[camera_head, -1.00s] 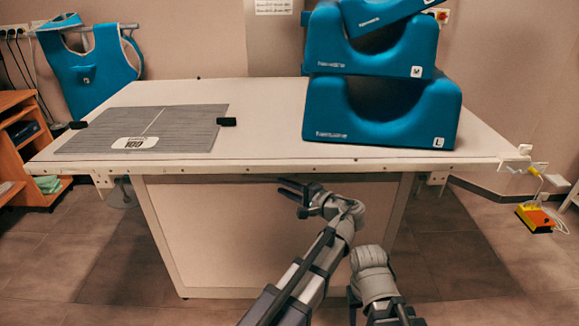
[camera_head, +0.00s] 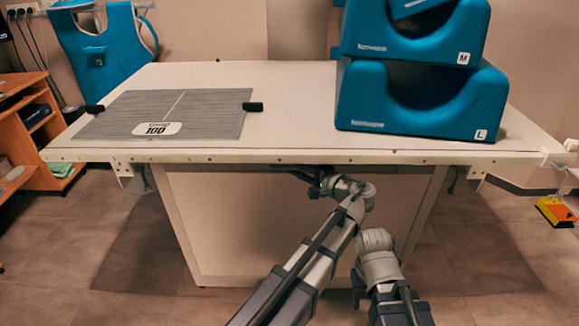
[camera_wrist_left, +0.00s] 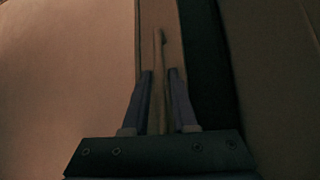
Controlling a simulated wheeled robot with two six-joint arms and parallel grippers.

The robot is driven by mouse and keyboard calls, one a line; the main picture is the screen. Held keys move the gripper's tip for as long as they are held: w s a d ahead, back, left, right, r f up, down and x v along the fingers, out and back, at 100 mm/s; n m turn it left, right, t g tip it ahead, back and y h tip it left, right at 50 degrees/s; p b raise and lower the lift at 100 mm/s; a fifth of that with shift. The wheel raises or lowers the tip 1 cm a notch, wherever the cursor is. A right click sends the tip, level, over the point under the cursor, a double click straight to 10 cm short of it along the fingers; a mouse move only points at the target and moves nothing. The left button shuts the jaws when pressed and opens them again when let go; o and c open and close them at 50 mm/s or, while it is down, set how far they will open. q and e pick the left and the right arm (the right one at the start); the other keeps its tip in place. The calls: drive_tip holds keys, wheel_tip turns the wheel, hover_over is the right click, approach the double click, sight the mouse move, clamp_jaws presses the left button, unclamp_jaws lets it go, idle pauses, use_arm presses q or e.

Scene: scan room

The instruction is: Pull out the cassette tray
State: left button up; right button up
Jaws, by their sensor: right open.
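The cassette tray cannot be made out in the head view; the table (camera_head: 300,157) overhangs the spot where my left gripper (camera_head: 312,182) reaches, just below its front edge. In the left wrist view, a slim pale bar (camera_wrist_left: 158,60), perhaps the tray's handle, runs between the two fingers of my left gripper (camera_wrist_left: 160,75). A finger lies on each side of the bar, very near it; the dim picture does not show whether they touch it. My right arm is at the lower middle of the head view, and its fingers are not visible.
A grey grid plate (camera_head: 205,105) lies on the table's left. Stacked blue cushions (camera_head: 425,100) stand on its right. A pale panel (camera_head: 235,225) closes the table's base below my left gripper. A wooden shelf (camera_head: 35,120) stands at left. A yellow and orange box (camera_head: 556,212) is at right.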

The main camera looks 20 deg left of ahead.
use_arm(q)
drive_tip(key=shift+d, duration=0.1)
clamp_jaws()
idle(1.3)
